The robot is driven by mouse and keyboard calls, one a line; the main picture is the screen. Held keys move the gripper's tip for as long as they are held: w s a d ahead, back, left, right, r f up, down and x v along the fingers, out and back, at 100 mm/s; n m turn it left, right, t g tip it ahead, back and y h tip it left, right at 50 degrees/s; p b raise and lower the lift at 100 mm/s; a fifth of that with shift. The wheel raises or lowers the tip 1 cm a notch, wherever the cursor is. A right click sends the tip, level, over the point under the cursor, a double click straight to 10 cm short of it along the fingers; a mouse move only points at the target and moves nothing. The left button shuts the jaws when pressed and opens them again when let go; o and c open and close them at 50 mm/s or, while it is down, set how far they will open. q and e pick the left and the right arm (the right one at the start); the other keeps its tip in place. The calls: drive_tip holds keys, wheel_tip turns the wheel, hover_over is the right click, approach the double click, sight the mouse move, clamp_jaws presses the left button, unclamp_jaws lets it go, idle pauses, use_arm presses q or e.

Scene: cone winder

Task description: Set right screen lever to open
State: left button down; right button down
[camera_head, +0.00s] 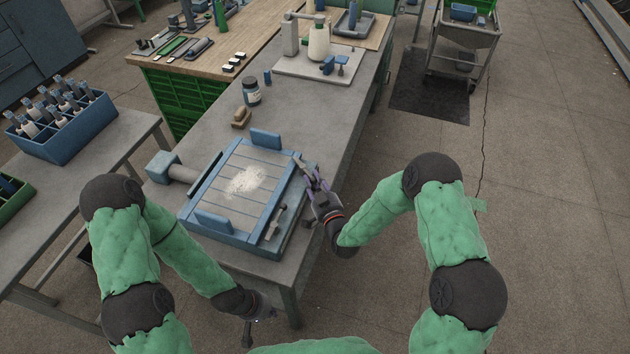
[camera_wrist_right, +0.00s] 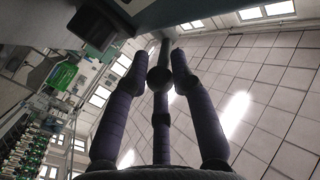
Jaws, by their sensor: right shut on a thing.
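The blue screen unit (camera_head: 238,243) lies on the grey table, with white powder (camera_head: 246,181) on its slatted top. My right gripper (camera_head: 309,175) is at the unit's far right corner, its purple fingers closed on a small grey lever (camera_head: 299,162). The right wrist view shows the fingers (camera_wrist_right: 158,72) drawn together around a dark narrow part; most of the lever is hidden. A second small grey handle (camera_head: 274,224) is on the unit's near right side. My left gripper (camera_head: 252,330) hangs low, off the table's near edge; its finger opening is unclear.
A blue crate of bottles (camera_head: 85,129) stands on the side table at left. A dark jar (camera_head: 251,91) and a tan brush (camera_head: 241,118) sit beyond the unit. A pump bottle (camera_head: 319,43) stands farther back.

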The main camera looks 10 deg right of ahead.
drive_tip(key=shift+f, duration=0.2)
drive_tip(key=c, duration=1)
unclamp_jaws()
drive_tip(key=shift+c, duration=0.2)
drive_tip(key=shift+r, duration=0.1)
drive_tip(key=shift+s, duration=0.1)
drive_tip(key=v, duration=1.1)
drive_tip(key=shift+s, duration=0.4)
drive_tip(key=shift+d, duration=0.15)
